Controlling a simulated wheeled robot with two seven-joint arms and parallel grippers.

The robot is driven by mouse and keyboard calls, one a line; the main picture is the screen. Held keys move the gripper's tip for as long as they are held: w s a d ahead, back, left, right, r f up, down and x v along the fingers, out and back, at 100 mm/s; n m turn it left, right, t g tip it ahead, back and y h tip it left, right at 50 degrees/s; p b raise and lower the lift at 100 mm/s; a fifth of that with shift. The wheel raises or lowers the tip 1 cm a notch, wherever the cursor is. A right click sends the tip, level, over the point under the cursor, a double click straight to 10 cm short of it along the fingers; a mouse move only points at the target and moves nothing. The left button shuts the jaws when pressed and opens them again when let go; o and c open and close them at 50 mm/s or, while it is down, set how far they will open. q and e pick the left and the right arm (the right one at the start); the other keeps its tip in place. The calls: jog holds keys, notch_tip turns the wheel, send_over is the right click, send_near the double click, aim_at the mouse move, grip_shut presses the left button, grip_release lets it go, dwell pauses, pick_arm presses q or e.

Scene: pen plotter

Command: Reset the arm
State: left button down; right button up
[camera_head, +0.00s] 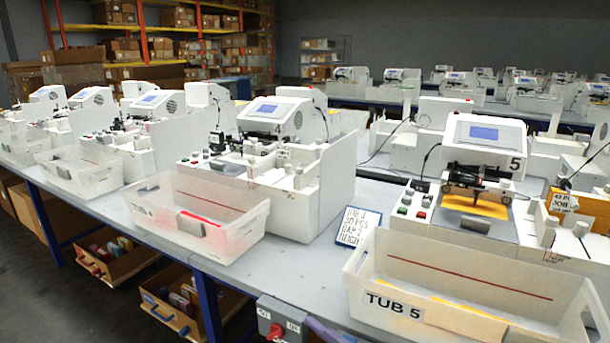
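White plotter machine 5 (478,132) stands at the right with a blue screen. A black pen carriage (462,180) sits across it, above a yellow sheet (475,208) on its bed. Red, green and dark buttons (415,200) are on its left front panel. Plotter machine 4 (278,115) stands left of it, with its own screen and buttons.
A clear tub labelled TUB 5 (393,304) stands at the table's front edge, holding some yellow material. Another tub (190,215) stands before machine 4. Grey table (310,262) is bare there.

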jog(key=s+d+f+m+g+h, duration=0.1)
jog(key=s+d+f+m+h, duration=0.3)
jog(key=s+f, duration=0.4)
jog(key=s+d+f+m+g+h, duration=0.2)
jog(key=s+d+f+m+h, duration=0.2)
jog(key=s+d+f+m, duration=0.2)
jog(key=s+d+f+m+g+h, duration=0.1)
jog(key=s+d+f+m+h, duration=0.3)
jog(key=s+f+m, duration=0.5)
jog(key=shift+s+d+f, duration=0.5)
jog(key=shift+s+d, duration=0.1)
jog(key=shift+d, duration=0.15)
